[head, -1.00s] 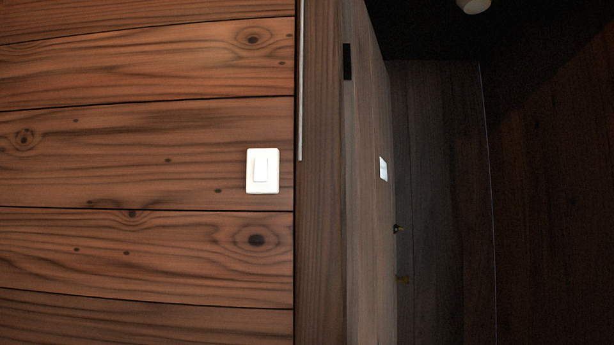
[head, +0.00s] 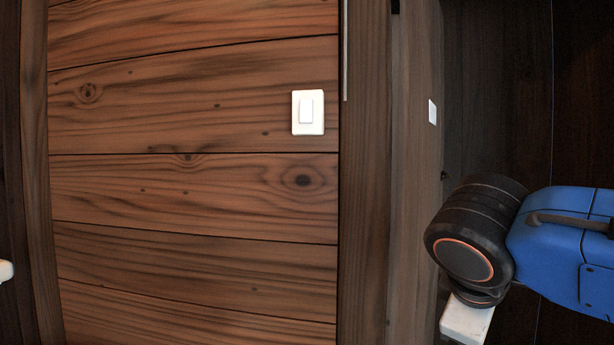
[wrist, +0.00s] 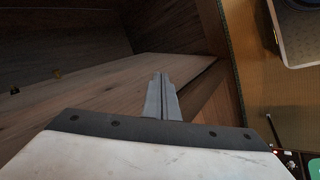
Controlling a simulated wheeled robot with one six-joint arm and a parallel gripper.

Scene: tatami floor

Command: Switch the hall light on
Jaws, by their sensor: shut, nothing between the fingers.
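A white switch plate (head: 308,112) with one rocker is on the reddish-brown plank wall, left of the doorway post. A second, smaller white plate (head: 432,111) is on the greyer wall inside the dark hall, seen at a steep angle. I cannot tell which way either rocker is tipped. My gripper (wrist: 158,76) shows in the wrist view with its two grey fingers shut together and nothing between them. In the head view my arm is at the right, in front of the hall; the fingertips do not show there. Neither plate is recognisable in the wrist view.
The doorway post (head: 364,180) stands between the two plates. The hall (head: 497,90) beyond it is dark. A white object is cut off at the head view's left edge.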

